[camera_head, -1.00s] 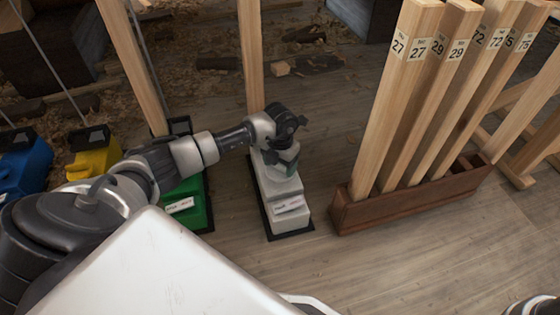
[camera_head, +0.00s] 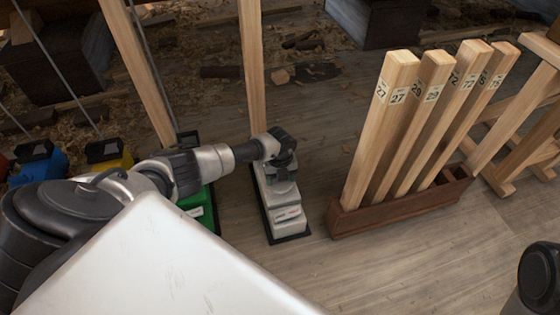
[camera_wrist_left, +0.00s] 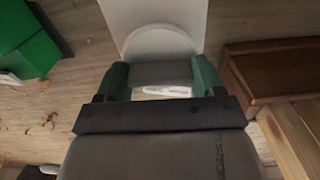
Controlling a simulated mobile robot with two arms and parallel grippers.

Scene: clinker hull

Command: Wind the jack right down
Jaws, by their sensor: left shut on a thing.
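The white jack (camera_head: 287,219) stands on a dark base plate on the wooden floor, beside a timber post, with a small label on its front. My left gripper (camera_head: 284,172) is over its top, pointing down. In the left wrist view the green-tipped fingers of my left gripper (camera_wrist_left: 162,78) sit on either side of a grey rounded part (camera_wrist_left: 160,73) on the jack and are shut on it. The jack's pale body (camera_wrist_left: 150,14) shows beyond. The inner workings of the jack are hidden. My right gripper is not in view; only a part of my right arm shows at the lower right.
A green jack (camera_head: 199,205), a yellow one (camera_head: 108,155) and a blue one (camera_head: 40,162) stand to the left. A brown rack (camera_head: 400,209) holds several numbered timbers (camera_head: 383,130) to the right. Floor between jack and rack is narrow; the front floor is clear.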

